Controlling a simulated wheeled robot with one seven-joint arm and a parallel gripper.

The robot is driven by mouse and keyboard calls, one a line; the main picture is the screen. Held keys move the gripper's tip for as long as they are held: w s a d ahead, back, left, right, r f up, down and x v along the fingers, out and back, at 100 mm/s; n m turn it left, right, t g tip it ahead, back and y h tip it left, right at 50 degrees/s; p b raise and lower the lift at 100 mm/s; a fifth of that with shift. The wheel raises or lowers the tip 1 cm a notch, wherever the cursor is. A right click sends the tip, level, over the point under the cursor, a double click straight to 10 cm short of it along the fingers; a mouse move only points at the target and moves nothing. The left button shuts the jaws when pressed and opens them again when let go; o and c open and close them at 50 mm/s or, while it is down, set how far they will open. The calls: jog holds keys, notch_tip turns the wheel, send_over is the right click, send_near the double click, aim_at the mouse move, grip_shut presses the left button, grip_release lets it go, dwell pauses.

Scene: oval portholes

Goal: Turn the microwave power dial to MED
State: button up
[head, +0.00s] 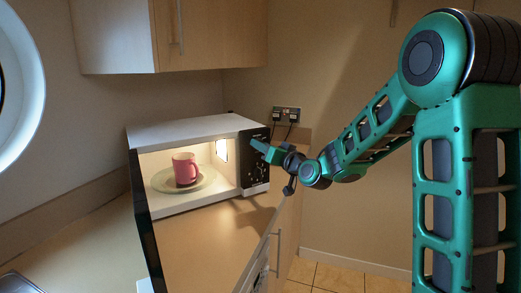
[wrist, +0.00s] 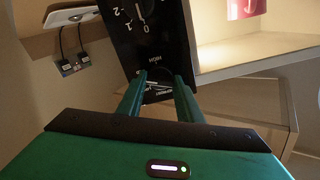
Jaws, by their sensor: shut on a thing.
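The microwave (head: 180,128) stands on the counter with its door open. Its black control panel (head: 256,182) is on the right of the front. My gripper (head: 257,147) is at the upper part of this panel. In the wrist view, which is upside down, the panel (wrist: 128,45) shows a numbered dial scale and a HIGH label. My gripper's fingers (wrist: 160,78) are shut on the power dial (wrist: 158,90), one on each side. The dial's pointer and most of its scale are hidden or too small to read.
A pink mug (head: 185,168) stands on the plate (head: 160,182) inside the lit microwave. The open black door (head: 148,235) juts forward on the left over the counter. A wall socket (head: 287,112) with plugs is right of the microwave. A cupboard (head: 170,35) hangs above.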

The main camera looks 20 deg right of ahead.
jog(key=shift+d+m, duration=0.15)
jog(key=shift+m, duration=0.45)
jog(key=o, duration=1)
jog(key=v, duration=1)
jog(key=shift+s, duration=0.35)
jog(key=shift+f, duration=0.1)
